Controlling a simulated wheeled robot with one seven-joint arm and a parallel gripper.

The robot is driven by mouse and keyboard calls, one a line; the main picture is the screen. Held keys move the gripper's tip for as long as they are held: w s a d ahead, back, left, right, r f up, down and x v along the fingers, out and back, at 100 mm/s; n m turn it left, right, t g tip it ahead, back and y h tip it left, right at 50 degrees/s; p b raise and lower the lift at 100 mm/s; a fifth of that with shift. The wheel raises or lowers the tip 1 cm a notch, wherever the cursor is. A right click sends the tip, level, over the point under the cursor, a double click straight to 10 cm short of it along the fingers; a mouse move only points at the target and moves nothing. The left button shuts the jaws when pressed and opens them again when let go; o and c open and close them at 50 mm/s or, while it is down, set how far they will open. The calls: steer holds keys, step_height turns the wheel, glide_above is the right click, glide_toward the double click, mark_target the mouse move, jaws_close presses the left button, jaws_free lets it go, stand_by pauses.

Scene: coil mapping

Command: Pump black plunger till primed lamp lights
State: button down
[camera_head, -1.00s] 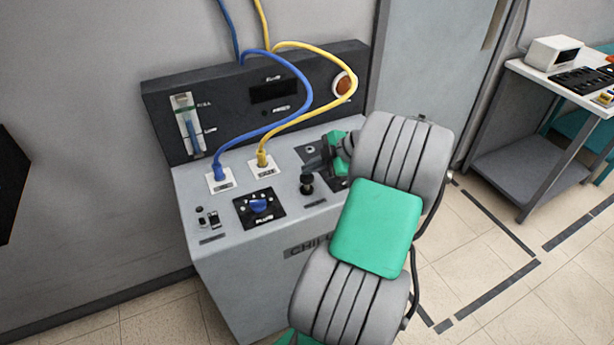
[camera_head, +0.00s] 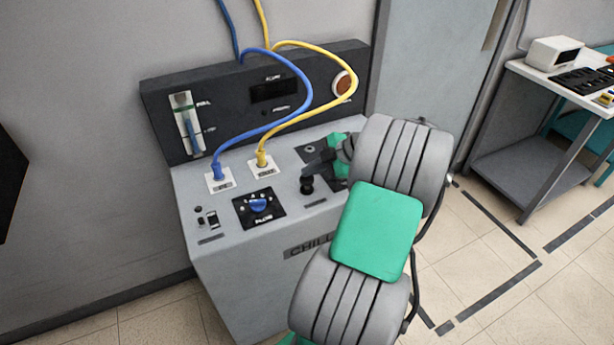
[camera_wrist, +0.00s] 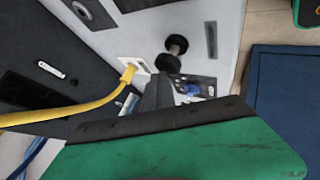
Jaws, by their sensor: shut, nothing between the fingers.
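The black plunger (camera_head: 307,185) stands on the top of the grey chiller cabinet (camera_head: 240,285). In the wrist view the plunger (camera_wrist: 173,53) shows two dark round parts joined by a short lighter stem. My gripper (camera_head: 311,168) is shut and empty, its tips at the plunger's top in the head view. I cannot tell whether they touch it. In the wrist view my dark fingers (camera_wrist: 155,96) lie just below the plunger in the picture. A small dark lamp (camera_head: 264,113) sits beside a small label on the black back panel; it looks unlit.
A blue hose (camera_head: 295,117) and a yellow hose (camera_head: 335,102) arch over the cabinet left of my gripper. A blue knob (camera_head: 258,205) and small switches (camera_head: 212,218) are at the left. A level gauge (camera_head: 189,124) and a red-orange round part (camera_head: 345,83) are on the back panel.

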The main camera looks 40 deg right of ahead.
mark_target(310, 178)
steer(key=shift+f+b, duration=1)
steer(key=shift+b, duration=0.05)
stand_by(0.7)
stand_by(0.3)
steer(key=shift+r+p, duration=0.85)
steer(key=shift+r, duration=1.1)
step_height(310, 178, up, 5)
steer(key=p, duration=0.2)
steer(key=shift+p, duration=0.4)
